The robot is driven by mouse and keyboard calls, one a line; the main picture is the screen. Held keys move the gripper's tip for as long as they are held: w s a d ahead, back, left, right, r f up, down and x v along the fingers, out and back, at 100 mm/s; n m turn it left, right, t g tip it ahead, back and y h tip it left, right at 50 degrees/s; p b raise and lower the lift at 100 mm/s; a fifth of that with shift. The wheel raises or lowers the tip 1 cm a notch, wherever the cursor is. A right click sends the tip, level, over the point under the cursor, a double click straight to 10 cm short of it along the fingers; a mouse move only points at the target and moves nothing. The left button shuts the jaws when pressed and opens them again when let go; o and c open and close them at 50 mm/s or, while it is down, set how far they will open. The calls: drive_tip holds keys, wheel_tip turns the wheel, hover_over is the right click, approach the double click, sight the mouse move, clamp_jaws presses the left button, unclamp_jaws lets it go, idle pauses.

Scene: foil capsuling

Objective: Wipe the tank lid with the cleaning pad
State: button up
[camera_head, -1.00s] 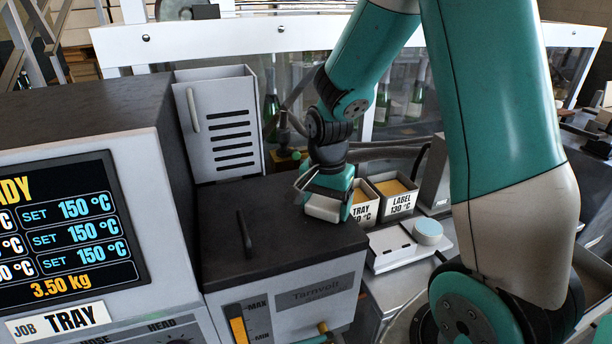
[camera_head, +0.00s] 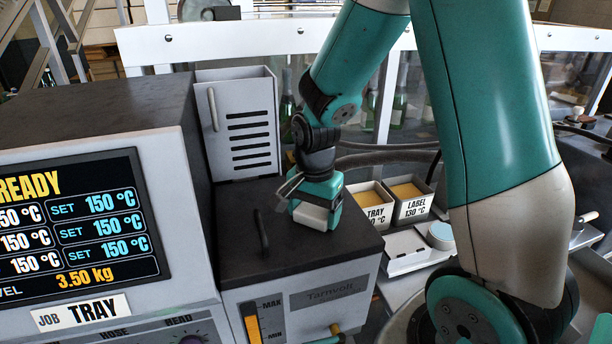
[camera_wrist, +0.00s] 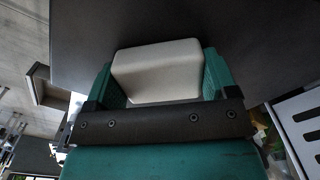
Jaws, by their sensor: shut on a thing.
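The tank lid (camera_head: 290,245) is the dark flat top of the grey Tarnvolt tank, with a thin black handle (camera_head: 262,234) on its left part. My gripper (camera_head: 317,208) is over the lid's right part, pointing down. It is shut on the cleaning pad (camera_head: 311,215), a whitish block. In the wrist view the pad (camera_wrist: 157,76) sits between the two green fingers of my gripper (camera_wrist: 158,82), with the dark lid (camera_wrist: 240,35) beyond it. The pad is at or very near the lid surface; I cannot tell whether it touches.
A grey slotted box (camera_head: 240,125) stands behind the lid. Bins marked TRAY (camera_head: 375,213) and LABEL (camera_head: 412,208) stand to the right. The control panel (camera_head: 75,225) rises at the left. The lid is bare between its handle and my gripper.

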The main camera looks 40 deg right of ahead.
drive_tip(key=shift+r+p, duration=3.25)
drive_tip(key=shift+r, duration=0.85)
